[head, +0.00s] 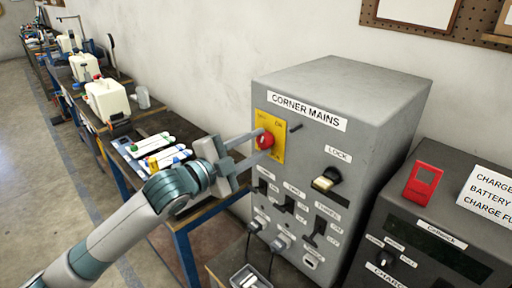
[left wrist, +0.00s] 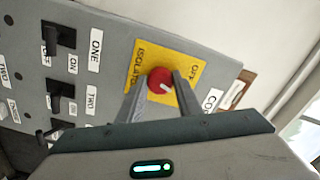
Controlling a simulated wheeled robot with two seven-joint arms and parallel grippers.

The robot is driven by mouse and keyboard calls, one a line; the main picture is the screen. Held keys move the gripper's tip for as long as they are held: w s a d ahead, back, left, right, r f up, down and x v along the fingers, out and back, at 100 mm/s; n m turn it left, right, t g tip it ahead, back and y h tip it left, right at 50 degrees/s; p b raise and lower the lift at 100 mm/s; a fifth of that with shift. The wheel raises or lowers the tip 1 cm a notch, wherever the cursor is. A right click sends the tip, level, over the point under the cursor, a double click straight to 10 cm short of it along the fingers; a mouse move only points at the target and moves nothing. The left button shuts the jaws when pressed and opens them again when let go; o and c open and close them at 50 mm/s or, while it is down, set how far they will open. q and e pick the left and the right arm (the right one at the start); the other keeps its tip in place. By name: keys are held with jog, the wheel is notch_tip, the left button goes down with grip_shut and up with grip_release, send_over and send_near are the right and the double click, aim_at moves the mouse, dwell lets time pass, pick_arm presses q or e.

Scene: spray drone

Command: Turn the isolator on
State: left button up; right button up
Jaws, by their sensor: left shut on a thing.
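The isolator is a red round knob (head: 265,140) on a yellow plate (head: 277,126), high on the left of the front of a grey box labelled CORNER MAINS (head: 340,85). In the left wrist view the knob (left wrist: 160,80) shows a small white mark, and the plate (left wrist: 186,55) reads ISOLATOR and OFF. My left gripper (head: 256,146) reaches in from the left, and its two fingers are shut on the knob, one on each side. Which label the mark points at is hard to tell. My right gripper is not in view.
Below the knob are black switches (head: 288,204) and a LOCK switch (head: 327,179). A dark charger box (head: 440,230) with a red tag (head: 423,183) stands at the right. A workbench (head: 125,150) with white containers (head: 107,100) runs along the wall at the left.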

pick_arm(q)
jog(key=m, duration=0.5)
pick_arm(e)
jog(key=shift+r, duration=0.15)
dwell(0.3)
pick_arm(q)
jog(key=o, duration=1)
jog(key=shift+o, duration=0.2)
jog(key=shift+s, duration=0.1)
jog(key=shift+s+a, duration=0.4)
jog(key=shift+a, duration=0.1)
jog(key=b+v, duration=0.5)
jog(key=v, duration=1.1)
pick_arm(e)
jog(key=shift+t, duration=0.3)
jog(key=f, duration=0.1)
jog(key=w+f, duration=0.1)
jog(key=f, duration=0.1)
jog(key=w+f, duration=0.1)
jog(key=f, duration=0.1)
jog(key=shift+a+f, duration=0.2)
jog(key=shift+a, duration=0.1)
